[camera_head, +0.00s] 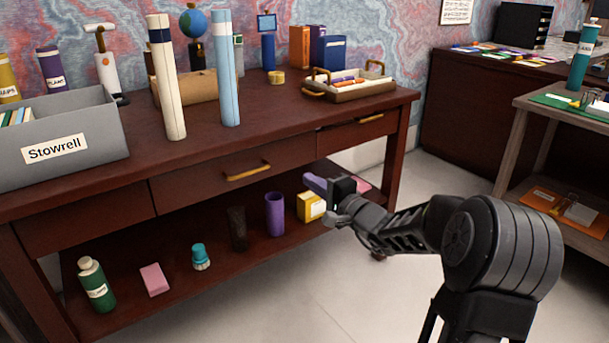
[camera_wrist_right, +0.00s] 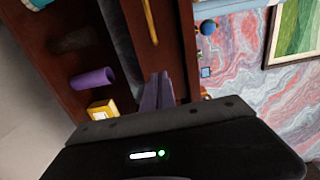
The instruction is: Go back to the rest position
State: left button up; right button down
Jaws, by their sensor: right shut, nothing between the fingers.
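My right gripper (camera_head: 316,184) reaches in from the right in the head view, in front of the desk's lower right part. Its purple-grey fingers are shut and empty. They also show in the right wrist view (camera_wrist_right: 157,92), pointing toward the wooden desk. In the head view the fingers are just above and in front of the yellow box (camera_head: 311,207) on the lower shelf, with no clear contact. My left gripper is not in view.
The desk (camera_head: 230,142) has drawers and a lower shelf holding a purple cup (camera_head: 275,214), a green bottle (camera_head: 96,284) and small items. A grey Stowrell bin (camera_head: 60,150) and a wooden tray (camera_head: 350,92) stand on top. The floor (camera_head: 330,290) in front is clear.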

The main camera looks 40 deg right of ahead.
dwell(0.6)
